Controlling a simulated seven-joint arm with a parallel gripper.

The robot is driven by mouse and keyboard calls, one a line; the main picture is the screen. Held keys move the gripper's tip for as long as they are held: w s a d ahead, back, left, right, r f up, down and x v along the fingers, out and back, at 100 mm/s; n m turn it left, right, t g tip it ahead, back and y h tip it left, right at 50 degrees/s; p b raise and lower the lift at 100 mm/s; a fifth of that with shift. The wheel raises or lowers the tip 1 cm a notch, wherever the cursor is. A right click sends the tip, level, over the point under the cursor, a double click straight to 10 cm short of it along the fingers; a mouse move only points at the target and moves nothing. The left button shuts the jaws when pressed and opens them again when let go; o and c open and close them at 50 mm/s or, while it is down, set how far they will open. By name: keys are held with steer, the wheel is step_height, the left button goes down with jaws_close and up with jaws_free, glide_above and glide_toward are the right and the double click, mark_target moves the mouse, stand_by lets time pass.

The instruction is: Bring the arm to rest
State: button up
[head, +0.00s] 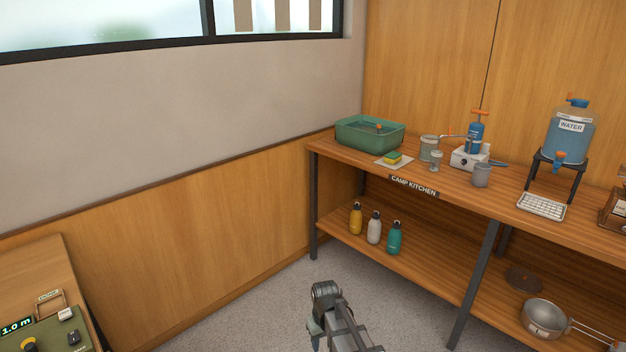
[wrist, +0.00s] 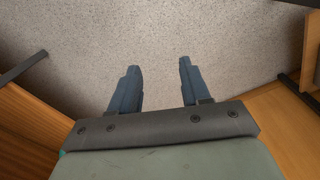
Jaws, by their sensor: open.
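My gripper (wrist: 159,76) is open in the wrist view, with its two blue-grey fingers apart and nothing between them. Only bare speckled floor shows beyond the fingertips. In the head view my arm (head: 340,318) shows at the bottom middle, over the floor in front of the camp kitchen bench; the fingers are not clear there. The arm is apart from the bench.
A panel (head: 45,330) is at lower left. Floor (head: 270,322) between is clear.

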steer(key=s+d+f+m, duration=0.2)
steer(key=s+d, duration=0.2)
steer(key=d, duration=0.3)
steer(key=s+d+f+m, duration=0.3)
steer(key=s+d, duration=0.2)
steer(key=d, duration=0.2)
steer(key=s+f+g, duration=0.3)
steer(key=s+f, duration=0.6)
steer(key=s, duration=0.5)
steer(key=s+f+g, duration=0.3)
steer(key=s+f, duration=0.7)
steer(key=s, duration=0.5)
steer(key=shift+f+g, duration=0.3)
steer(key=shift+g, duration=0.1)
